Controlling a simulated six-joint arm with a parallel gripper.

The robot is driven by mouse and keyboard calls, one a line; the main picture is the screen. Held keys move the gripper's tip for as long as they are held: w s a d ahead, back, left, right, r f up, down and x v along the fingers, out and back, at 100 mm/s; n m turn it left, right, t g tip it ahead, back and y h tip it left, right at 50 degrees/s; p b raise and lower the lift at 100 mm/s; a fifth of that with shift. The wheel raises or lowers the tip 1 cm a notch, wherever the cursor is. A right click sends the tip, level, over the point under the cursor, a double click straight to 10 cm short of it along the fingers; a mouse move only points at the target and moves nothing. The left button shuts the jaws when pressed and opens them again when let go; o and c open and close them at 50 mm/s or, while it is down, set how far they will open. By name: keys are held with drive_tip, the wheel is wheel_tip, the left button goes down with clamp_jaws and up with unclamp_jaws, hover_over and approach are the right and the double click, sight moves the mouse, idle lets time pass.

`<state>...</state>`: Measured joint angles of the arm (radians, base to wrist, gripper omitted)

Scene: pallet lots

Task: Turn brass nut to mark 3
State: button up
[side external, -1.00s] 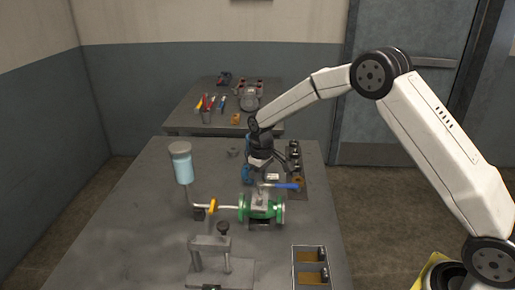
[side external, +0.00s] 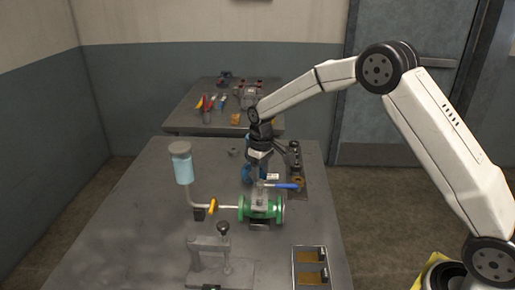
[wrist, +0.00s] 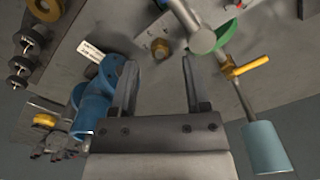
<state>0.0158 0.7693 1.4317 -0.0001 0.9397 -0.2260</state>
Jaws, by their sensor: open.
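A brass nut (wrist: 160,48) shows in the wrist view on a grey plate, ahead of my jaws and roughly between their lines. My gripper (wrist: 158,62) is open and empty, with clear space between its two fingers and the nut beyond the tips. In the side external view my gripper (side external: 258,168) hangs above the table near the green valve (side external: 260,208). I cannot make out the nut there, nor any numbered marks in either view.
A light blue cylinder (side external: 184,168) stands on the table. The table's left side is clear.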

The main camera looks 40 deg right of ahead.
drive_tip(key=shift+r, duration=2.7)
drive_tip(key=shift+s, duration=0.2)
drive_tip(key=s+f+m+t, duration=0.2)
drive_tip(key=s+f, duration=0.1)
drive_tip(key=s, duration=2.2)
drive_tip(key=shift+a+f+t, duration=0.15)
drive_tip(key=shift+a+t, duration=0.15)
drive_tip(key=shift+a, duration=0.1)
drive_tip(key=shift+w, duration=0.15)
